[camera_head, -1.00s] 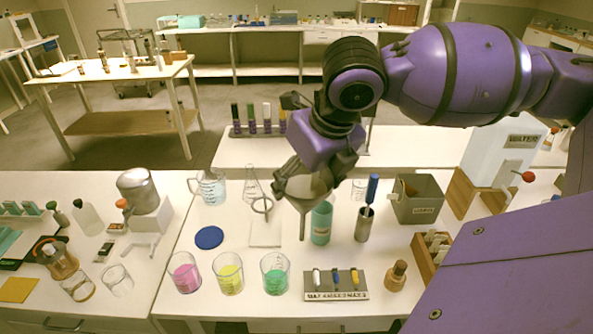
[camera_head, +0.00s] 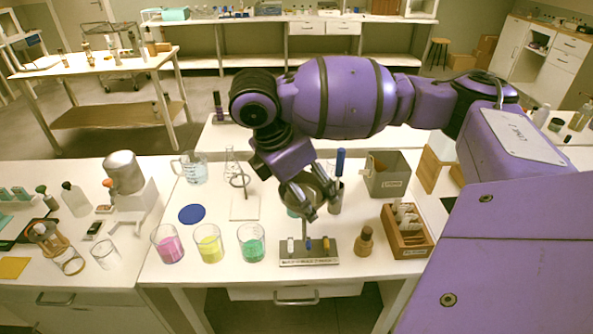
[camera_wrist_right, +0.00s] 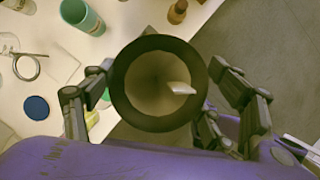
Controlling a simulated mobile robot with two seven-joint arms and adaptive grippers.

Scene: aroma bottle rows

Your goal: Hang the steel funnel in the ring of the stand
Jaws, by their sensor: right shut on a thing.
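The steel funnel (camera_head: 321,186) is in my right gripper (camera_head: 313,203), held above the table in front of the blue-handled tool. In the right wrist view my right gripper (camera_wrist_right: 160,84) has a finger on each side of the funnel's round dark rim (camera_wrist_right: 121,72), and I look down into its cone. The stand's ring (camera_head: 240,181) is to the left of the funnel, empty and apart from it, above the pale base (camera_head: 245,208). The ring also shows at the left of the right wrist view (camera_wrist_right: 27,68). My left gripper is out of view.
Beakers of pink (camera_head: 167,244), yellow (camera_head: 208,243) and green (camera_head: 251,242) liquid stand in front of the stand. A small labelled rack (camera_head: 309,258) is below the funnel. A blue disc (camera_head: 191,214) lies left of the base. A grey bin (camera_head: 387,177) stands to the right.

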